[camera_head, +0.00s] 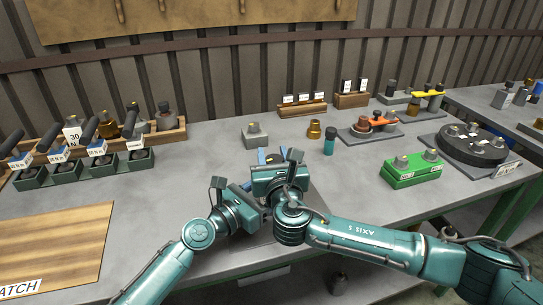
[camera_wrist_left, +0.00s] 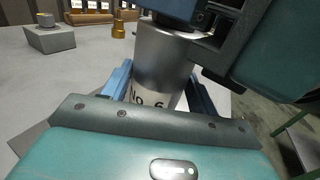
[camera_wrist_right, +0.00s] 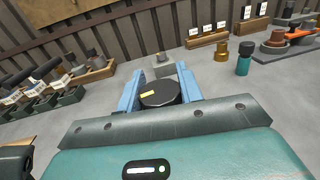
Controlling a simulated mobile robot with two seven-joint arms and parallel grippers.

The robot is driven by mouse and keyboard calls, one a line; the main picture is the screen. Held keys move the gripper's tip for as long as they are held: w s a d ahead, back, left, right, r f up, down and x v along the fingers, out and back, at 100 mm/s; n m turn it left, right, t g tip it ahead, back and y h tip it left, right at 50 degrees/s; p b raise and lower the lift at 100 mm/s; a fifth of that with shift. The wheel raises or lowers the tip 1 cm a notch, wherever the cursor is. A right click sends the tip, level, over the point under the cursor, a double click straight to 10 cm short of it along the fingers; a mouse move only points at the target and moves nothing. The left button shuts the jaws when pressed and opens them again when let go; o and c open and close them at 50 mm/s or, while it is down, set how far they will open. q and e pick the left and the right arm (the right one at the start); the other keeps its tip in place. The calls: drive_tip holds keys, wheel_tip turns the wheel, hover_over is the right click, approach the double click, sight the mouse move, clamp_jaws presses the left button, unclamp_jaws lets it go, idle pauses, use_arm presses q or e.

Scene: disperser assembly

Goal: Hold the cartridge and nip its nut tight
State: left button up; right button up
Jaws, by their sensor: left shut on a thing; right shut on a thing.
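The cartridge (camera_wrist_left: 164,58) is a grey metal cylinder with a white, partly hidden number label low on its side. My left gripper (camera_wrist_left: 160,92) is shut around it, with a blue finger on each side. The nut (camera_wrist_right: 160,95) is a round black cap with a yellow mark on top. My right gripper (camera_wrist_right: 160,88) is shut on it from above, blue fingers on opposite sides. In the left wrist view the right gripper's dark body sits just above the cartridge. In the head view both grippers meet at mid-bench and hide the cartridge and nut.
A grey block with a knob (camera_head: 255,134) stands just behind the grippers. A brass fitting (camera_head: 314,130) and a teal bottle (camera_head: 330,141) are behind to the right. A green block (camera_head: 412,170) stands at right, a wooden board (camera_head: 55,245) at front left. Bench between is clear.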

sight(277, 155)
drive_tip(key=m+h, duration=0.2)
drive_tip(key=h, duration=0.1)
drive_tip(key=m+h, duration=0.2)
drive_tip(key=h, duration=0.1)
drive_tip(key=d+m+g+h, duration=0.1)
drive_tip(key=m+h, duration=0.1)
drive_tip(key=h, duration=0.2)
drive_tip(key=shift+m+h, duration=0.3)
drive_tip(key=shift+m, duration=0.1)
drive_tip(key=o, duration=1)
drive_tip(key=shift+r, duration=0.1)
wheel_tip(277, 155, up, 10)
drive_tip(key=shift+f, duration=0.1)
